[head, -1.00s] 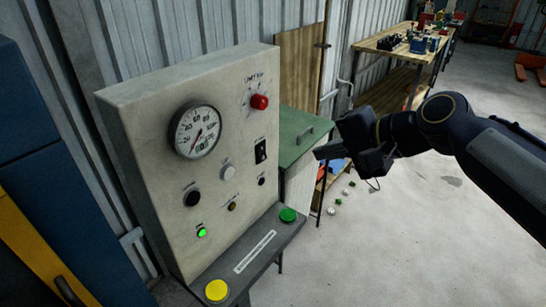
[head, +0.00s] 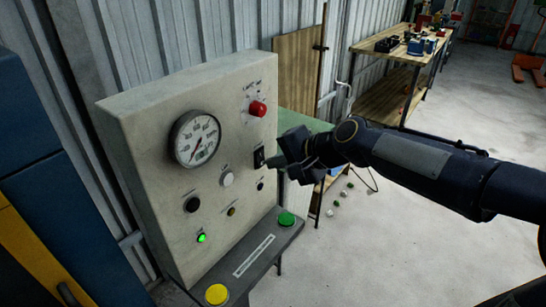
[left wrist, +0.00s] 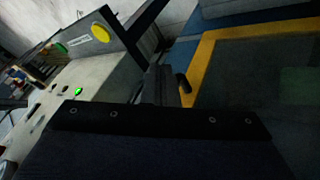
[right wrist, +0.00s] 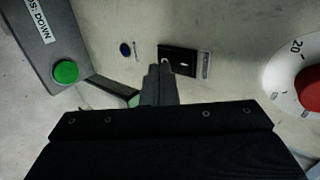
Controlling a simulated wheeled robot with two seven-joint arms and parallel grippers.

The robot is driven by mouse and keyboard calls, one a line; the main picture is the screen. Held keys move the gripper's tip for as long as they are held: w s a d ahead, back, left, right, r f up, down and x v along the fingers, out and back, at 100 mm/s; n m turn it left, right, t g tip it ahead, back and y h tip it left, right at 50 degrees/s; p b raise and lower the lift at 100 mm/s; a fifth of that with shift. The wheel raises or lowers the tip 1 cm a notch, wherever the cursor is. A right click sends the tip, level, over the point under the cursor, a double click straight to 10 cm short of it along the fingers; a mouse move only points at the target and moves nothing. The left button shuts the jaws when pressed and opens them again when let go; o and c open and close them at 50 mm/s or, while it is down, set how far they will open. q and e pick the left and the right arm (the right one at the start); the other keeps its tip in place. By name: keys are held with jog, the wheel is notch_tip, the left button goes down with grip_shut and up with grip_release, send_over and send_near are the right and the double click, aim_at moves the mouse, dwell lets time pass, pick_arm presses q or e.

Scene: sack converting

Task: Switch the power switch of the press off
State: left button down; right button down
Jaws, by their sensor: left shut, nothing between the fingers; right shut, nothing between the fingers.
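The press's panel (head: 150,140) is a pale grey box with a gauge and knobs. Its power switch (head: 259,155) is a black rocker on the right side, below the red knob; it also shows in the right wrist view as a black plate (right wrist: 180,56) beside a small label. My right gripper (head: 270,165) is shut and empty, its tips close to the switch's lower right edge; contact cannot be told. In the right wrist view the tips (right wrist: 160,70) lie just beside the switch. A green lamp (head: 201,238) is lit. My left gripper (left wrist: 158,88) is shut and empty, away from the switch.
A shelf below the panel carries a green button (head: 287,218) and a yellow button (head: 216,294). The red knob (head: 258,109) stands out above the switch. A blue and yellow machine (head: 45,170) is at the left.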

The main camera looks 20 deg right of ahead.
jog(key=shift+w+a, duration=0.3)
jog(key=shift+w, duration=0.05)
jog(key=shift+f, duration=0.1)
jog(key=shift+w, duration=0.1)
dwell(0.4)
jog(key=shift+a+r+p, duration=0.1)
jog(key=shift+r+p, duration=0.7)
jog(key=shift+r, duration=0.1)
